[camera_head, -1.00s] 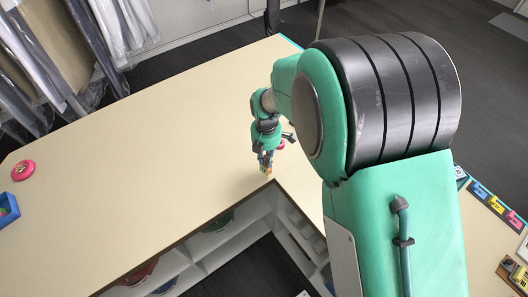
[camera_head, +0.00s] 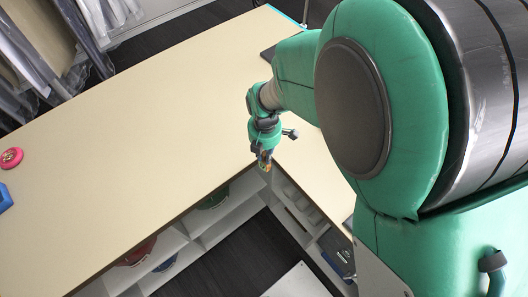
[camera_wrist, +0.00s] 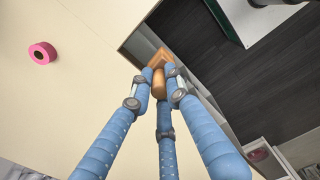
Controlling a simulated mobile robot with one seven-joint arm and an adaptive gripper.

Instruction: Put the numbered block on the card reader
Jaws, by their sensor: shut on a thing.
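My gripper (camera_head: 264,162) hangs fingers-down at the inner corner of the cream counter (camera_head: 150,130) in the head view. In the wrist view its blue fingers (camera_wrist: 160,88) close together on a small orange-brown block (camera_wrist: 160,58). I cannot make out a card reader in either current view; a dark flat thing (camera_head: 268,53) behind my arm is too hidden to identify.
A pink round thing (camera_head: 11,158) and a blue tray (camera_head: 4,197) lie at the counter's left. A pink round thing (camera_wrist: 42,53) also shows in the wrist view. Open white shelves (camera_head: 200,240) run below the inner edge. Bagged garments (camera_head: 75,40) hang at top left.

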